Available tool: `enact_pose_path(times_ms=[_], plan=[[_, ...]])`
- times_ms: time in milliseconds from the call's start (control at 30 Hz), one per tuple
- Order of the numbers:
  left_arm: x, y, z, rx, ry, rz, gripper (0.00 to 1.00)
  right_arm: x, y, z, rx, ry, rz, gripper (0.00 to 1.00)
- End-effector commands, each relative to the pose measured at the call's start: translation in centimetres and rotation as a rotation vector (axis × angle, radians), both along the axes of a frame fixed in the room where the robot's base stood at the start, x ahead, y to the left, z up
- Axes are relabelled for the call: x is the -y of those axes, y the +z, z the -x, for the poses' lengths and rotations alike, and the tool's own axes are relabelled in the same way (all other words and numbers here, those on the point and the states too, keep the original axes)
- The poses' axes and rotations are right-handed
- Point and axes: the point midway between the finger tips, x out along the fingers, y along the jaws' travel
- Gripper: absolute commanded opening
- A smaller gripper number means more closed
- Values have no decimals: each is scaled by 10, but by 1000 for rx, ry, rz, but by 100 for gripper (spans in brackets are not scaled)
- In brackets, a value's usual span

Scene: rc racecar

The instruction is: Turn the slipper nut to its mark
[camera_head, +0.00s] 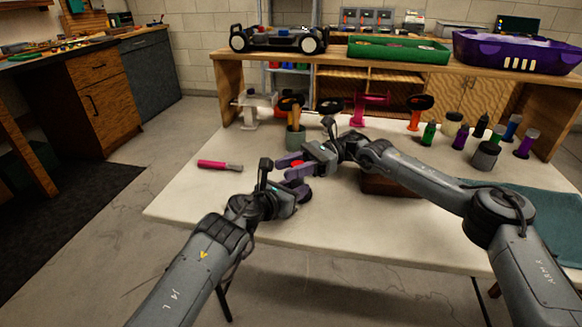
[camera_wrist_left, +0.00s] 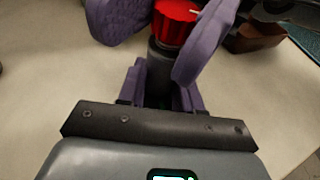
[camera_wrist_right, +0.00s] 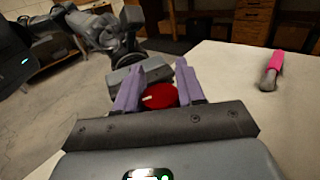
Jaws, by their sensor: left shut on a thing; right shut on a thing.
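The slipper nut is a red ribbed knob (camera_wrist_left: 176,22) on top of a dark grey cylinder (camera_wrist_left: 158,75). A short white mark shows on the nut in the left wrist view and in the right wrist view (camera_wrist_right: 160,95). My left gripper (camera_head: 297,184) has its purple fingers shut around the dark cylinder, below the nut. My right gripper (camera_head: 291,161) has its purple fingers shut on the red nut from the other side. Both grippers meet above the table, and the fingers hide much of the cylinder. I cannot make out a matching mark on it.
A pink-handled tool (camera_head: 219,165) lies on the white table (camera_head: 190,205) at the left. A grey-green cup (camera_head: 295,138) stands just behind my grippers. A brown box (camera_head: 385,186) sits under my right arm. Several bottles stand at the right. The front left table is clear.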

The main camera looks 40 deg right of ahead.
Motion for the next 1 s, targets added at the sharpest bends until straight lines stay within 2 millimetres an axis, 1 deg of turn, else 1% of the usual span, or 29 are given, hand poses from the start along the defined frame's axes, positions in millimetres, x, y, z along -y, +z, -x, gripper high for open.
enact_pose_path(times_ms=[167, 367, 1000], plan=[[0, 0, 0, 0, 0, 1, 8, 1, -1, 0, -1, -39, 1, 8], [0, 1, 0, 1, -1, 1, 8, 1, -1, -2, 1, -147, 0, 8], [0, 1, 0, 1, -1, 1, 8, 5, -2, -10, 6, -727, 0, 8]])
